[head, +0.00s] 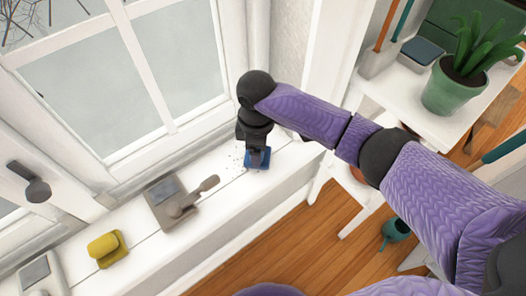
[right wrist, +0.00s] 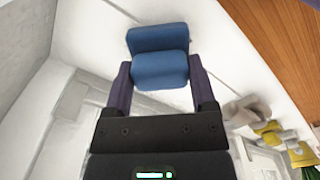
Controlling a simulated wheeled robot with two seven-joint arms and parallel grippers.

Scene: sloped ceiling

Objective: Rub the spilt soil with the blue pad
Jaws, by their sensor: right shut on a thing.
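My right gripper (head: 256,145) is shut on the blue pad (head: 264,159) at the white windowsill (head: 222,215). In the right wrist view the pad (right wrist: 160,70) sits between the two fingers of the gripper (right wrist: 162,88). The spilt soil (head: 237,158) shows as small dark specks on the sill, just left of the pad by the window frame. The gripper and pad may hide some of it. I cannot tell whether the pad touches the sill. My left gripper is not in view.
Left along the sill are a grey-brown tool with a handle (head: 166,201), a yellow object (head: 104,247) and a grey item (head: 40,277). A potted plant (head: 456,92) stands on a white table at the right. A teal can (head: 396,229) is on the wooden floor.

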